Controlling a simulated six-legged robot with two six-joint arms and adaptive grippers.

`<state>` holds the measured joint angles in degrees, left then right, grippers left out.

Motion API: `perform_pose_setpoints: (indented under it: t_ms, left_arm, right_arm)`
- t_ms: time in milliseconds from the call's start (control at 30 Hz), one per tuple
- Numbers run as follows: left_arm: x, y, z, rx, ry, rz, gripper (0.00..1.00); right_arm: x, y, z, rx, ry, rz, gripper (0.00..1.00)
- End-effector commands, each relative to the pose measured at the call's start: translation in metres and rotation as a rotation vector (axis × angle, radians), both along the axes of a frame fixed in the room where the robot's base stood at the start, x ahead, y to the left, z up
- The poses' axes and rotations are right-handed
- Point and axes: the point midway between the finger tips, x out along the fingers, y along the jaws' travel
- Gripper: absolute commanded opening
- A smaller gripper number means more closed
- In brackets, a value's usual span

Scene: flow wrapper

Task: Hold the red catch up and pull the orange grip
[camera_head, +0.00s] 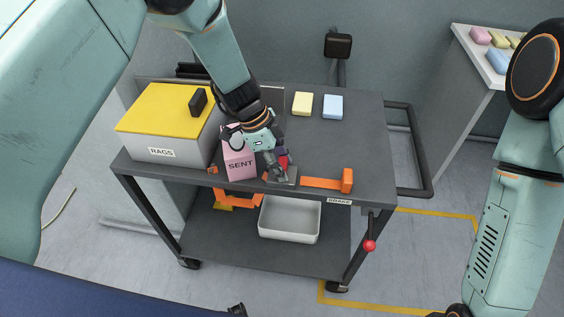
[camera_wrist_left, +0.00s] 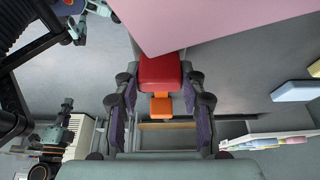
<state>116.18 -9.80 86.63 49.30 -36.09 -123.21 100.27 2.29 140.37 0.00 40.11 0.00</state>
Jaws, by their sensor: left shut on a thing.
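The red catch (camera_head: 284,161) stands at the front edge of the cart top, partly hidden by my left gripper (camera_head: 276,165). In the left wrist view the red catch (camera_wrist_left: 160,71) sits between the two fingers of my left gripper (camera_wrist_left: 160,112), which is shut on it. The orange grip (camera_head: 347,180) is the upright end of an orange bar, to the right of the catch along the front edge. No gripper touches the orange grip. My right arm comes in at the right, but its gripper is not seen.
A pink box (camera_head: 239,164) marked SENT stands close to the left of my left gripper. Left of it is a RAGS box with a yellow lid (camera_head: 163,105). A yellow block (camera_head: 303,103) and a blue block (camera_head: 333,106) lie behind. A white tray (camera_head: 290,235) is below.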

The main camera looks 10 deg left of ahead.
Motion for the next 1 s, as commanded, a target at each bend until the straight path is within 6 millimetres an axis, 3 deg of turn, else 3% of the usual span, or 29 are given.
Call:
perform_pose_setpoints:
  t_ms: [400,1000]
  left_arm:
    - [0.001,0.001,0.019,0.002,-0.003,0.0,0.11]
    - [0.001,0.001,0.005,0.002,-0.003,0.0,0.11]
  right_arm:
    - [0.0,0.0,0.011,0.0,0.0,0.0,0.0]
    - [0.0,0.0,-0.002,0.0,0.0,0.0,0.0]
